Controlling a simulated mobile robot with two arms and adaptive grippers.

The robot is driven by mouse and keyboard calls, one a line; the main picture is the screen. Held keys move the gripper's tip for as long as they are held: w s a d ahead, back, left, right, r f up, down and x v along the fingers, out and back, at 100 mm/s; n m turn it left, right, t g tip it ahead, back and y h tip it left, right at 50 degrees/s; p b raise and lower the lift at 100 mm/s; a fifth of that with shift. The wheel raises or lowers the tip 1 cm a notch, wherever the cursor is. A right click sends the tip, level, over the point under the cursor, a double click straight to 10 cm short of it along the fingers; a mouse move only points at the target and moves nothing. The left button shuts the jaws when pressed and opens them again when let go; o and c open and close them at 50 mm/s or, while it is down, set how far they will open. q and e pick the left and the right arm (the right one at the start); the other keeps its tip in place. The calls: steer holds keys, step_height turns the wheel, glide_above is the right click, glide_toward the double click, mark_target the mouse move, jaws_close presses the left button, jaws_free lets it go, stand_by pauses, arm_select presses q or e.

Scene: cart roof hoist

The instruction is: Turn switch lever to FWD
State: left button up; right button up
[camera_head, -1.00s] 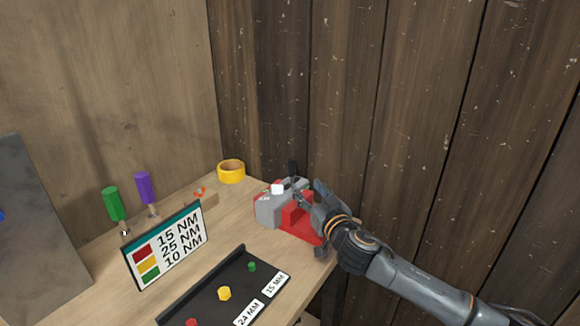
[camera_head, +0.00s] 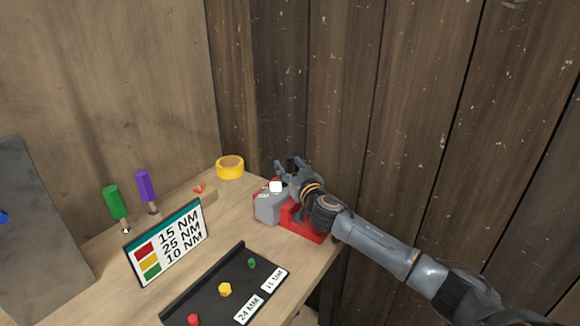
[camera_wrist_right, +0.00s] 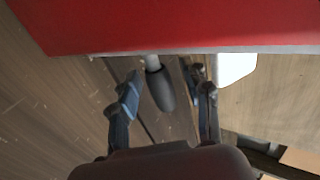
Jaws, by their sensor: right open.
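The switch box stands at the back right of the bench, with a grey part (camera_head: 269,208) and a red part (camera_head: 303,222). Its red face (camera_wrist_right: 170,25) fills the top of the right wrist view. The switch lever (camera_wrist_right: 160,88) has a dark rounded grip on a pale shaft. My right gripper (camera_head: 288,173) is open at the top of the box. In the wrist view its two fingers stand on either side of the lever, with gaps visible. The FWD marking cannot be read. My left gripper is out of view.
A white block (camera_head: 276,187) sits on the box. A yellow tape roll (camera_head: 230,168) lies behind it. A torque sign (camera_head: 168,243), a black tray (camera_head: 212,292) with coloured pieces, and green (camera_head: 112,202) and purple (camera_head: 145,186) handles stand left. A plank wall (camera_head: 420,120) rises close behind.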

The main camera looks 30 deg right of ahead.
mark_target(296, 174)
jaws_close()
steer(key=shift+r+p, duration=0.1)
steer(key=shift+p, duration=0.25)
steer(key=d+m+g+p, duration=0.1)
steer(key=p, duration=0.2)
steer(key=w+d+m+g+y+p, duration=0.1)
steer(key=p, duration=0.2)
steer(key=d+m+p, duration=0.1)
steer(key=m+p, duration=0.1)
steer(key=p, duration=0.2)
steer(key=shift+w+d+f+g, duration=0.15)
steer(key=shift+w+f+g, duration=0.15)
steer(key=shift+f+g, duration=0.1)
steer(key=shift+d+f+m+y+p, duration=0.25)
steer(key=shift+m+y+p, duration=0.05)
steer(key=shift+p, duration=0.15)
steer(key=shift+w+d+f, duration=0.15)
steer(key=shift+f, duration=0.1)
steer(key=shift+g, duration=0.3)
